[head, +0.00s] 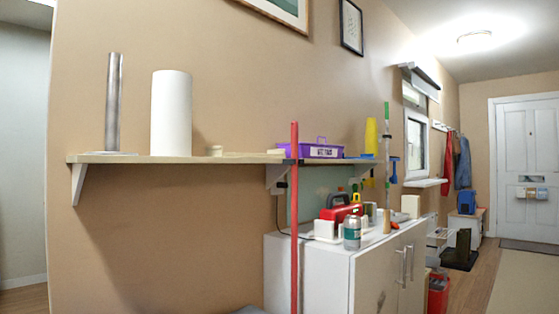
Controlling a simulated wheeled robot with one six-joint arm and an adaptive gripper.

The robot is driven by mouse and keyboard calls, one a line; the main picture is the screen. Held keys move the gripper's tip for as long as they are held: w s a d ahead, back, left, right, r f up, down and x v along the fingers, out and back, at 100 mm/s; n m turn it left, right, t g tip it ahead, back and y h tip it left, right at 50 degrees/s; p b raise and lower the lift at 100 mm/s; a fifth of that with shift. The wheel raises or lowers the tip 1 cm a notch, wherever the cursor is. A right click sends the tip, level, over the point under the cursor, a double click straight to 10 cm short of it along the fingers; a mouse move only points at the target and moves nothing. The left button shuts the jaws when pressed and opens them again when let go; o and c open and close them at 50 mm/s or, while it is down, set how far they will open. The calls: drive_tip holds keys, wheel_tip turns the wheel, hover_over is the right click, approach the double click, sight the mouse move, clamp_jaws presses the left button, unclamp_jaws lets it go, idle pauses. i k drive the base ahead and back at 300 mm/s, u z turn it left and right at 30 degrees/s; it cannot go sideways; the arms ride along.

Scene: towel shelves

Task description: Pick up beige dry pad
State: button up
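A wall shelf (170,159) runs across the left and middle of the head view. A thin, flat beige item (245,155) lies on it, right of a small pale round object (215,151). A small pale block (276,151) sits further right on the shelf, beside the purple box. Either could be the beige dry pad; they are too small to tell. My gripper is not in view.
A white roll (171,113) and a metal post (114,102) stand on the shelf. A purple box (320,151) sits at its right. A red pole (294,225) rises in front of the shelf. A white cabinet (315,275) holds several items.

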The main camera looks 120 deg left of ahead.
sight(211, 151)
drive_tip(key=u, duration=3.75)
